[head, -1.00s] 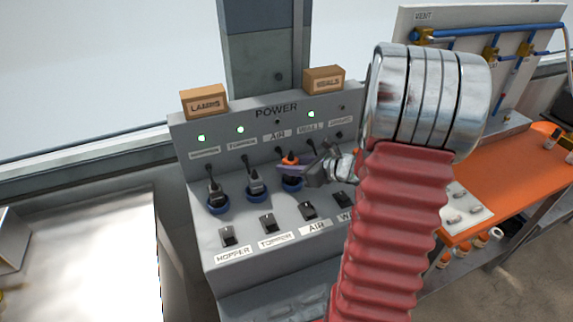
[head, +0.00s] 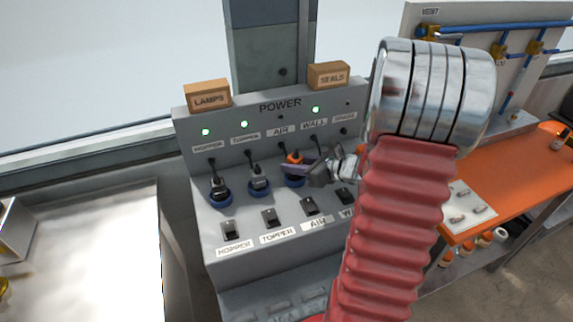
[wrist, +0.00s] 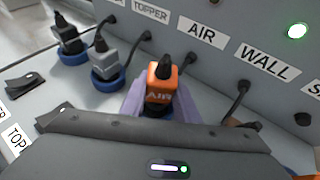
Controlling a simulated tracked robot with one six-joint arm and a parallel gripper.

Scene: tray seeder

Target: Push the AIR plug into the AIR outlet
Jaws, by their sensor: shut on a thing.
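The orange AIR plug (head: 294,159) is at the AIR outlet (head: 292,182), whose blue ring shows below it on the grey power panel. In the wrist view the plug (wrist: 160,88) appears upright, with its cord rising behind it. My gripper (head: 291,168) is shut on the plug, its purple fingers on either side in the wrist view (wrist: 160,98). The fingers hide most of the outlet (wrist: 196,126), so I cannot tell how deep the plug sits. The lamp above the AIR label (head: 281,117) is dark.
Green lamps glow above HOPPER, TOPPER and WALL. Rocker switches line the lower panel, with the AIR switch (head: 309,206) in front. LAMPS (head: 207,95) and SEALS (head: 329,75) boxes sit on top.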

